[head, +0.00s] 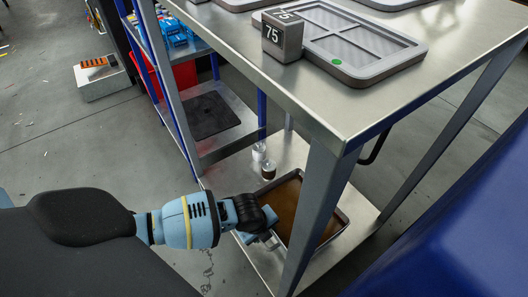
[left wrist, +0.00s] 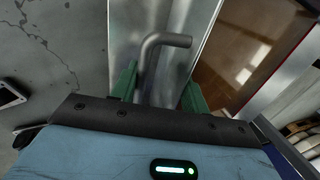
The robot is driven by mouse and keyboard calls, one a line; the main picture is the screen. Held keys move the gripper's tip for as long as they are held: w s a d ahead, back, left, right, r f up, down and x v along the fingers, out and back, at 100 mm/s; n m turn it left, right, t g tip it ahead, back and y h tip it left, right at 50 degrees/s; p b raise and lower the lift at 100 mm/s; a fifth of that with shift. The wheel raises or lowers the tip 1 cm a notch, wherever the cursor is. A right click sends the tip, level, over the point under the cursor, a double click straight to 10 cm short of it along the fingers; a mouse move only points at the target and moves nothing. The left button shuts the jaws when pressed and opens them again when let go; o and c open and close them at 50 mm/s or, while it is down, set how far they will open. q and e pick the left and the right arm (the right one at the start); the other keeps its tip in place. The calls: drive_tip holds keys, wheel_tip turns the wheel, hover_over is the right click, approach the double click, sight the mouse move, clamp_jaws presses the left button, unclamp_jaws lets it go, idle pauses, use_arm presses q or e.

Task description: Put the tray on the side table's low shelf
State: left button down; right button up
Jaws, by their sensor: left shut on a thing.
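The tray (head: 288,197), with metal walls and a brown inside, is at the low shelf (head: 261,259) of the metal side table. A table leg hides part of it. I cannot tell whether its underside fully touches the shelf. My left gripper (head: 268,237) is at the tray's near left side in the head view. In the left wrist view the green fingers of the gripper (left wrist: 160,88) are on either side of a bent grey metal handle (left wrist: 160,46), beside the tray's brown inside (left wrist: 240,45). My right gripper is not in view.
A white-capped container (head: 259,151) and a dark jar (head: 268,170) stand on the shelf behind the tray. The table top (head: 330,100) above carries a block marked 75 (head: 283,38) and a grey divided tray (head: 385,65). A table leg (head: 318,215) stands close right of my gripper.

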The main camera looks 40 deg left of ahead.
use_arm(q)
drive_tip(key=x, duration=0.1)
drive_tip(key=b+x, duration=0.2)
drive_tip(key=x, duration=0.1)
drive_tip(key=shift+s+a+f, duration=0.1)
drive_tip(key=shift+s+f, duration=0.05)
drive_tip(key=shift+s, duration=0.2)
drive_tip(key=c, duration=1.2)
unclamp_jaws()
drive_tip(key=shift+s+a+f, duration=0.1)
drive_tip(key=shift+s+f, duration=0.05)
drive_tip(key=shift+s, duration=0.1)
drive_tip(key=o, duration=0.5)
